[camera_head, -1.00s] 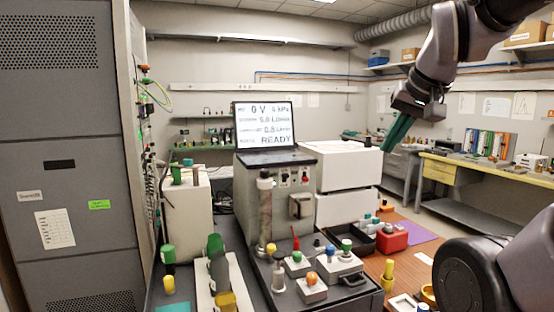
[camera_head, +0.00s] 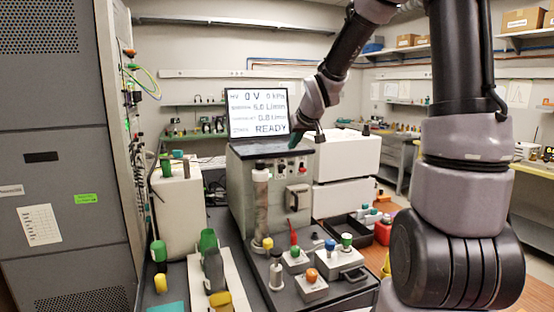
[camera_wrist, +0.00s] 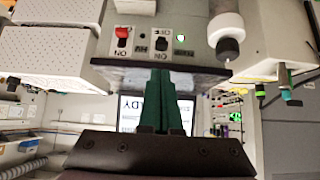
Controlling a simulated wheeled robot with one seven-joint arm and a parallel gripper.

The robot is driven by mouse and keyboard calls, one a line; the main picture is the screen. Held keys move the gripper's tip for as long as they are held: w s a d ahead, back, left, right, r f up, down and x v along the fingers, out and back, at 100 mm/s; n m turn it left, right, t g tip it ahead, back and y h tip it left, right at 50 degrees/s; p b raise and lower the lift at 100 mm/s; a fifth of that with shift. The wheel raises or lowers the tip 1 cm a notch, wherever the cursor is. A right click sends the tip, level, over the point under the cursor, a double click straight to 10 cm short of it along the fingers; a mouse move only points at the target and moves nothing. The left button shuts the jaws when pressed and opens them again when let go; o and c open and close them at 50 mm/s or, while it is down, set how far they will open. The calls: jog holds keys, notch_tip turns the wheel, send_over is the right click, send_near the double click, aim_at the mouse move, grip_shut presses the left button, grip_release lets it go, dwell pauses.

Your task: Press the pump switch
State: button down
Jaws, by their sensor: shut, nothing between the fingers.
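The grey instrument box (camera_head: 240,185) stands on the dark bench under the display. Its front panel carries a red switch (camera_wrist: 122,36) and a black switch (camera_wrist: 161,42) with OFF and ON marks, both seen upside down in the wrist view. I cannot read a pump label on either. My gripper (camera_head: 297,138) is at the top front of the box, near its upper edge, and its green fingers (camera_wrist: 161,72) are shut and empty. In the wrist view the fingertips lie just short of the black switch in the picture; I cannot tell the gap, and no touch is visible.
The display (camera_head: 258,113) reads 0 V, 0 kPa and READY. A clear cylinder (camera_head: 262,208) stands at the box's front left. Small knobbed boxes, one with an orange knob (camera_head: 311,276), sit in front. White boxes (camera_head: 345,155) stand to the right.

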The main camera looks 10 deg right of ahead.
aim_at(283, 168)
jog(key=shift+w+a, duration=0.15)
jog(key=shift+w, duration=0.05)
jog(key=shift+f, duration=0.1)
jog(key=x, duration=1)
dwell(0.4)
notch_tip(283, 168, down, 3)
jog(key=shift+r, duration=0.15)
jog(key=shift+s, duration=0.1)
